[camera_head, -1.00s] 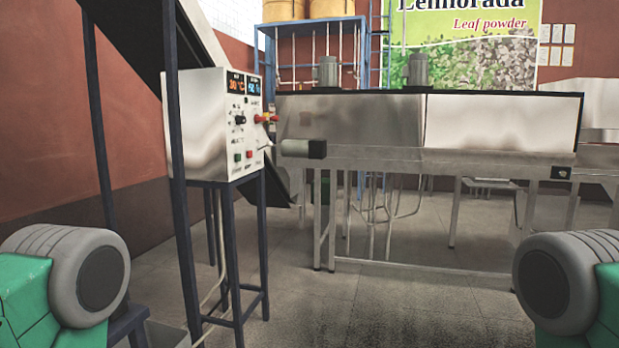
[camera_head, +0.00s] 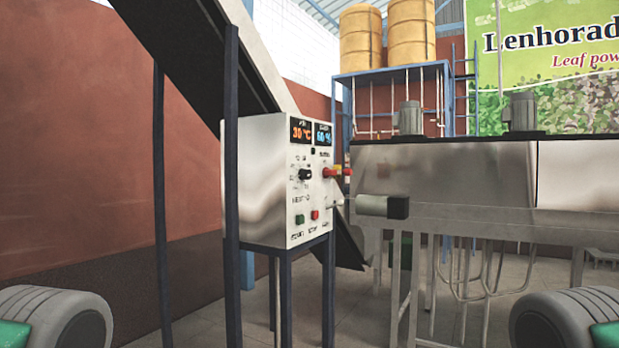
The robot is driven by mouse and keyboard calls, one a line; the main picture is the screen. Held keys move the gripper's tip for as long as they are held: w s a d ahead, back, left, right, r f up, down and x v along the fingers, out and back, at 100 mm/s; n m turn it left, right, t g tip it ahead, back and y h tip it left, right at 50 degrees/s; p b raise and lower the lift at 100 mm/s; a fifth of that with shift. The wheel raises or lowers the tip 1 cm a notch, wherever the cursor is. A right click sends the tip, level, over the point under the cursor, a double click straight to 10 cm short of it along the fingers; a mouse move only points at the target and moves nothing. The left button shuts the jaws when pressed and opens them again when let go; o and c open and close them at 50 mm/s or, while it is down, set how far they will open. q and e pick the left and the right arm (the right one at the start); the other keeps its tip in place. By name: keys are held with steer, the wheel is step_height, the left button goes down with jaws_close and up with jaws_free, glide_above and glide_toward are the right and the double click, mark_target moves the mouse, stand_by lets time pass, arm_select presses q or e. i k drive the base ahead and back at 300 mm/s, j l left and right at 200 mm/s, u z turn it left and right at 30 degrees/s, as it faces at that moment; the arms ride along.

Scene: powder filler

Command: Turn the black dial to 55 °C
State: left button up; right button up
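The black dial (camera_head: 305,174) is a small knob on the front panel of a white control box (camera_head: 264,185). The box stands on a dark blue metal stand in the middle of the head view. Above the dial, an orange display (camera_head: 302,132) reads 30 °C, and a blue display (camera_head: 323,134) beside it seems to read 60 %. Neither of my grippers is in view.
Red-and-yellow switch (camera_head: 332,172), green button (camera_head: 299,219) and red button (camera_head: 315,215) share the panel. A dark post (camera_head: 232,190) stands before the box's left side. A steel machine (camera_head: 450,180) stands to the right, its grey cylinder (camera_head: 382,206) projecting near the panel.

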mark_target(303, 174)
steer(key=i+l+u, duration=0.2)
steer(key=i+l, duration=0.35)
steer(key=i+l+u, duration=0.2)
steer(key=i+l, duration=0.25)
steer(key=l, duration=0.25)
